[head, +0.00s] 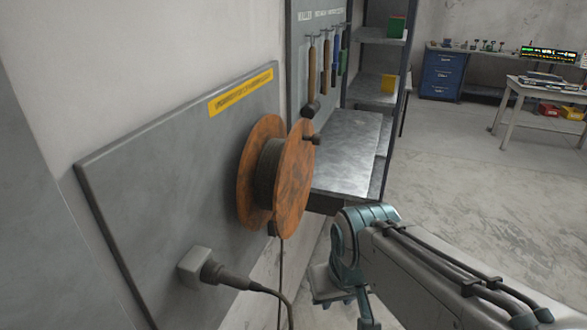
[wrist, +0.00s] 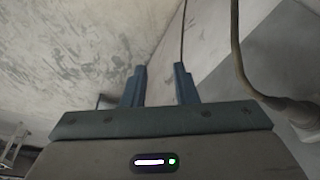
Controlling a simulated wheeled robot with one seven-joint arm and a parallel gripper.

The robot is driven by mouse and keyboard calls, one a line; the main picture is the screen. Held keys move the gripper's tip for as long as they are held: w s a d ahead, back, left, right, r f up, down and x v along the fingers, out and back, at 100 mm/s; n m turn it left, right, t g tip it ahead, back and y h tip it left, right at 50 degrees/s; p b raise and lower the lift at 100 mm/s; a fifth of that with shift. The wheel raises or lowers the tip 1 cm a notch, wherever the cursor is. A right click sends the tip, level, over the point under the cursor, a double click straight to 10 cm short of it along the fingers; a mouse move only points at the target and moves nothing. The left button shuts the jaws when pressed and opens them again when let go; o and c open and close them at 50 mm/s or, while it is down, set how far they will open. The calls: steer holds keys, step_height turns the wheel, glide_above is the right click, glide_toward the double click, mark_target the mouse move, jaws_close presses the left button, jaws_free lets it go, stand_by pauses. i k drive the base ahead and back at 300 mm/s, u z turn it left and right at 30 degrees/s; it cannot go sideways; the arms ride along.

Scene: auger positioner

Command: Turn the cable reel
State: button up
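The cable reel (head: 294,180) has two orange-brown discs with dark cable wound between them. It is mounted on a grey wall panel (head: 150,185). A small dark knob (head: 312,139) sticks out from its front disc near the upper right edge. My gripper (wrist: 159,68) shows in the wrist view with its two blue fingers apart and nothing between them. In the head view my arm is at the lower right, below and to the right of the reel, apart from it. The reel itself does not show in the wrist view.
A plug in a grey socket (head: 195,264) sits low on the panel, its cable (head: 270,290) hanging down; cables also show in the wrist view (wrist: 237,50). Behind the reel are a metal bench (head: 345,150), hanging tools (head: 326,70) and shelves.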

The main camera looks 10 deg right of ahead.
mark_target(295, 169)
steer(key=k, duration=0.5)
steer(key=z, duration=1)
steer(key=i, duration=0.7)
steer(key=u, duration=1.2)
